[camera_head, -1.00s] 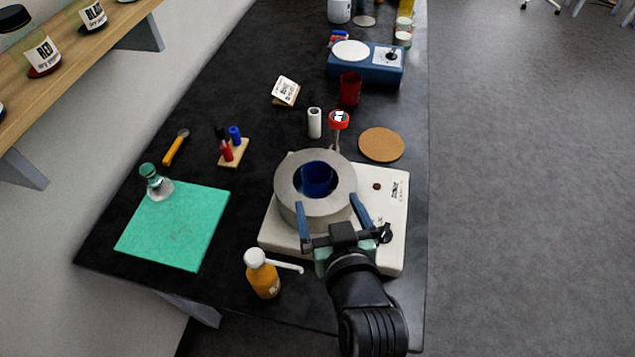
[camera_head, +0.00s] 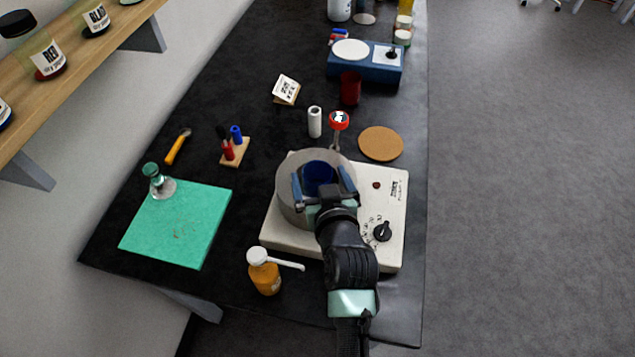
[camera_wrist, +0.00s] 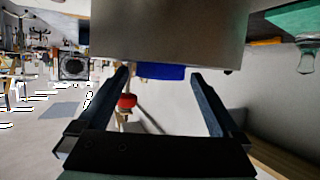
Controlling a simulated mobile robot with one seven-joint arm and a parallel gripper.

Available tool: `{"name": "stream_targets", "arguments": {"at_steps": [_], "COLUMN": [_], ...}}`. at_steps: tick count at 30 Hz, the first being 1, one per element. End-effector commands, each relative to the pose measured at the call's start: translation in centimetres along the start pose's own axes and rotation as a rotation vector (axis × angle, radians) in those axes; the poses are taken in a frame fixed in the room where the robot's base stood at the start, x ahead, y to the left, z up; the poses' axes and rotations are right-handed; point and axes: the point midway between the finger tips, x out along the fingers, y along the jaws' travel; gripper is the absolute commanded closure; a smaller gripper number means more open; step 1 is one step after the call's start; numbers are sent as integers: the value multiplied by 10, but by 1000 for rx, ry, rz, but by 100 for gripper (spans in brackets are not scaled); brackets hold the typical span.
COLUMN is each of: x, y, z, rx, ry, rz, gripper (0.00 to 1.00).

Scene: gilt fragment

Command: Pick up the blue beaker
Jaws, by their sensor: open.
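The blue beaker (camera_head: 319,172) sits inside the round grey ring-shaped vessel (camera_head: 288,205) on the white hot plate (camera_head: 392,205). Only its upper part shows in the head view. In the wrist view a blue strip of the beaker (camera_wrist: 160,71) shows past the edge of the grey vessel (camera_wrist: 168,30). My gripper (camera_head: 325,187) is open, with its blue fingers apart over the near part of the vessel, close to the beaker. In the wrist view the empty gripper (camera_wrist: 158,82) has the blue strip between its fingertips. I cannot tell whether the fingers touch the beaker.
A red-topped item (camera_head: 339,120) and a white cylinder (camera_head: 314,122) stand behind the vessel. An orange pump bottle (camera_head: 265,276) stands front left of the hot plate. A green mat (camera_head: 178,228) with a glass flask (camera_head: 160,186) lies left. A cork disc (camera_head: 381,143) lies back right.

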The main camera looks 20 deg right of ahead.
Motion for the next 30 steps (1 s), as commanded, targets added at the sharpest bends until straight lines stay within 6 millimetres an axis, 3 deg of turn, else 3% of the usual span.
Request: {"name": "stream_targets", "arguments": {"at_steps": [5, 21, 30], "x": [0, 0, 0], "y": [0, 0, 0], "z": [0, 0, 0], "rx": [0, 0, 0], "ry": [0, -1, 0], "rz": [-1, 0, 0], "gripper": [2, 99, 100]}}
